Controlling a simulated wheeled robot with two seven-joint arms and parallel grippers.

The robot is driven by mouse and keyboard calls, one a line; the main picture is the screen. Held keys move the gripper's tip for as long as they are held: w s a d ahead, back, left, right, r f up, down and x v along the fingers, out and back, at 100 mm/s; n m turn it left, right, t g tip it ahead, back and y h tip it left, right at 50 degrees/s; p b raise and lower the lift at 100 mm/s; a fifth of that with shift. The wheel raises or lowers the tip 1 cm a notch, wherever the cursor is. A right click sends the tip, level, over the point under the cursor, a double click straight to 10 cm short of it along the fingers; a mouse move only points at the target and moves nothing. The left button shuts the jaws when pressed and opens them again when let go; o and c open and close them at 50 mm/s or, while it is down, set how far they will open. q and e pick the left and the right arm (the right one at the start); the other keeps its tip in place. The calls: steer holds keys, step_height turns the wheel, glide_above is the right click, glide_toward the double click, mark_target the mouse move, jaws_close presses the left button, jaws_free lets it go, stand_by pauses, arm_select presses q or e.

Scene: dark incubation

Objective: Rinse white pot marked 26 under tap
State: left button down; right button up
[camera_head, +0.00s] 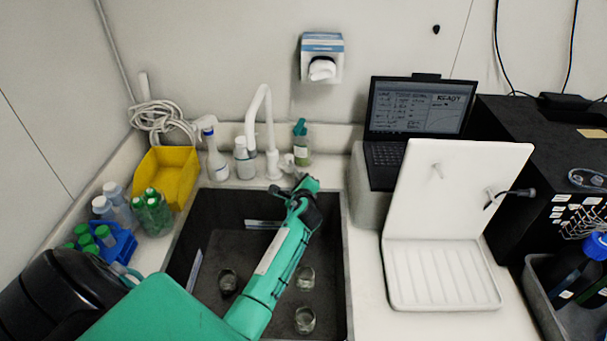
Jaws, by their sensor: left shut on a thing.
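My left gripper (303,192) reaches across the dark sink (210,228) on a green arm. It is at the sink's back edge, to the right of the white tap (264,110). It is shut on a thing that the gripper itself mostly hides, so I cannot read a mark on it. I cannot make out a white pot marked 26. No running water shows. My right gripper is not in view.
A spray bottle (215,155) and a green-capped bottle (301,143) stand behind the sink. A yellow bin (168,178) and a blue rack (119,245) are on the left. A white draining rack (440,275) and a laptop (415,115) are on the right.

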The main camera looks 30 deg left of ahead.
arm_select(q)
steer(key=shift+s+a+f+m+t+h+p, duration=0.2)
steer(key=shift+s+f+m+t+h+p, duration=0.15)
steer(key=shift+s+m+h+p, duration=0.25)
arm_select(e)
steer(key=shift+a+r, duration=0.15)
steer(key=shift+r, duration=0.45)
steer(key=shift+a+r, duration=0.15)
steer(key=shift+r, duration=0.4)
arm_select(q)
steer(key=shift+w, duration=0.1)
steer(key=c, duration=1.5)
jaws_free()
steer(key=shift+r, duration=0.1)
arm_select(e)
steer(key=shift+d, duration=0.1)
